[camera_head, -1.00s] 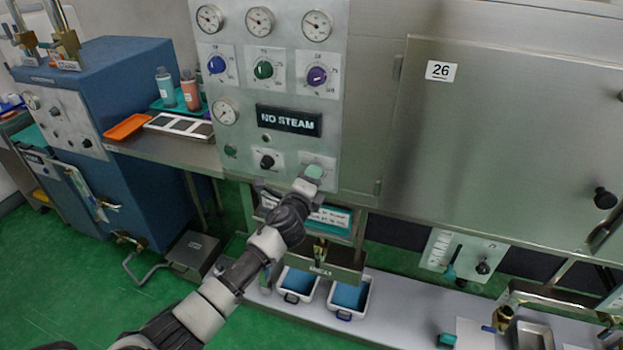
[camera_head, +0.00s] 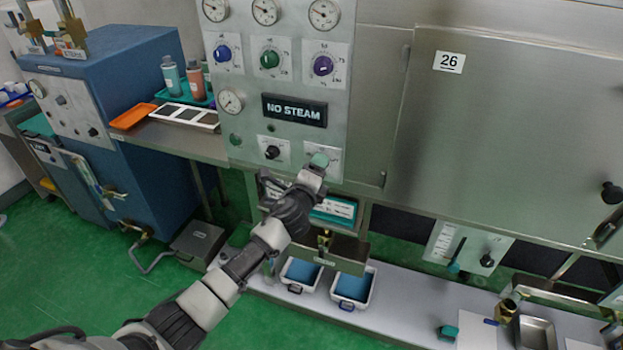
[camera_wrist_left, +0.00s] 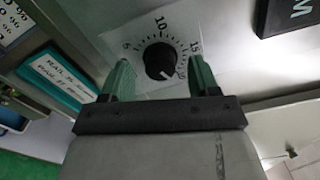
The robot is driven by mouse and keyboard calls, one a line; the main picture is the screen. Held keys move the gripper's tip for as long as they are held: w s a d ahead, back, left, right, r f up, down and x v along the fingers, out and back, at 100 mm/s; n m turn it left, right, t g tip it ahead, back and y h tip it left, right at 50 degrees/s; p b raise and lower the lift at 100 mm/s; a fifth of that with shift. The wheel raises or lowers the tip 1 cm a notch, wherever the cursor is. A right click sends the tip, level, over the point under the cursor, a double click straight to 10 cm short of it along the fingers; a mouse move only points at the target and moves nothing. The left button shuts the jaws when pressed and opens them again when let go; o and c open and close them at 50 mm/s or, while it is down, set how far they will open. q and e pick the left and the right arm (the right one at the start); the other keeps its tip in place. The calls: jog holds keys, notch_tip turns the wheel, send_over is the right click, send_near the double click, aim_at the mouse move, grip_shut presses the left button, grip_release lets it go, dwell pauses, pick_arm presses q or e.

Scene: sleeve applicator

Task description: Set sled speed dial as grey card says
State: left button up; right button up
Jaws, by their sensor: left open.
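In the left wrist view a black dial knob (camera_wrist_left: 160,60) sits on a white plate with a printed scale; 10 and 15 are readable. A pale mark on the knob points to the lower right of that picture. My left gripper (camera_wrist_left: 160,80) is open, its green fingers either side of the knob; contact cannot be told. In the head view the left gripper (camera_head: 319,160) is at the lower right of the steel panel (camera_head: 240,135) and hides most of this dial. I cannot pick out a grey card. My right gripper is not in view.
Another black knob (camera_head: 272,152) is just left of the gripper, under the NO STEAM sign (camera_head: 294,110). Coloured knobs and gauges are above. A teal-framed notice (camera_head: 335,209) hangs below. A steel cabinet marked 26 (camera_head: 449,62) is at right.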

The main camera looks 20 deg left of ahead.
pick_arm(q)
jog(key=s, duration=1)
jog(key=shift+s+a, duration=0.15)
jog(key=shift+s, duration=0.05)
jog(key=s+a+f+n+g, duration=0.25)
jog(key=s+f, duration=0.25)
jog(key=f, duration=0.7)
jog(key=s+a+f+n+g+y, duration=0.1)
jog(key=s+f+n+g, duration=0.25)
jog(key=f, duration=0.75)
jog(key=s+a+f+n+g, duration=0.1)
jog(key=s+f+n+g, duration=0.35)
jog(key=f, duration=0.75)
jog(key=s+f+n+g, duration=0.2)
jog(key=s+f, duration=0.3)
jog(key=s, duration=0.7)
jog(key=s+d+f+n+g, duration=0.1)
jog(key=s+f, duration=0.5)
jog(key=s, duration=0.6)
jog(key=s+f+n+g, duration=0.3)
jog(key=s+f+n, duration=0.2)
jog(key=s, duration=0.7)
jog(key=shift+s+d+f+n, duration=0.15)
jog(key=shift+s+f+n, duration=0.25)
jog(key=shift+f, duration=0.35)
jog(key=shift+g, duration=0.25)
